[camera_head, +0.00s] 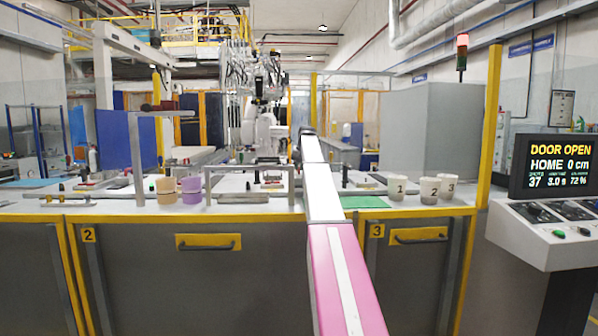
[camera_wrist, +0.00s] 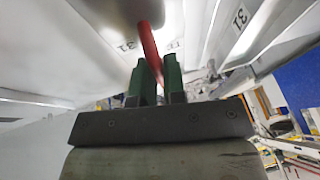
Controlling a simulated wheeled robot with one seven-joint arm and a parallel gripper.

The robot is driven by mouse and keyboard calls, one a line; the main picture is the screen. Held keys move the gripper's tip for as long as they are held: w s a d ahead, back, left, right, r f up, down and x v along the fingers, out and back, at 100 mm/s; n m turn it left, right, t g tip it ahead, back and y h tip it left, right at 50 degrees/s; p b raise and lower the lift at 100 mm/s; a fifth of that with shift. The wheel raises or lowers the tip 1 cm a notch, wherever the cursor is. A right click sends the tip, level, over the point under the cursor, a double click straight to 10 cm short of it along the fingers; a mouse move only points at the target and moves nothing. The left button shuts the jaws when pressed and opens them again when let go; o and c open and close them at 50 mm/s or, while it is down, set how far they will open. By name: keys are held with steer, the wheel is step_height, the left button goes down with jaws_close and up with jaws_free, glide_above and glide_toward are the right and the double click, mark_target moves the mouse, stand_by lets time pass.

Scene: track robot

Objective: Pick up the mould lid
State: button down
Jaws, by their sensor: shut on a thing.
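In the wrist view my gripper (camera_wrist: 155,68) has its two green fingers close together around a thin red bar (camera_wrist: 149,42). The bar runs up to a pale grey body at the top of the picture. This looks like the handle of the mould lid (camera_wrist: 117,10), but the lid's full shape is cut off by the picture's edge. I cannot tell from this view whether the lid touches anything below it. In the head view my arm stretches away over the bench, and the gripper and lid cannot be made out.
A console screen (camera_head: 556,165) at right reads DOOR OPEN.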

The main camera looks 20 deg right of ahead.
steer(key=r, duration=0.4)
steer(key=shift+a+r, duration=0.1)
steer(key=shift+a, duration=0.1)
steer(key=s+a+r, duration=0.3)
steer(key=a+r, duration=0.3)
steer(key=a, duration=0.5)
steer(key=shift+r, duration=0.3)
steer(key=shift+w, duration=0.15)
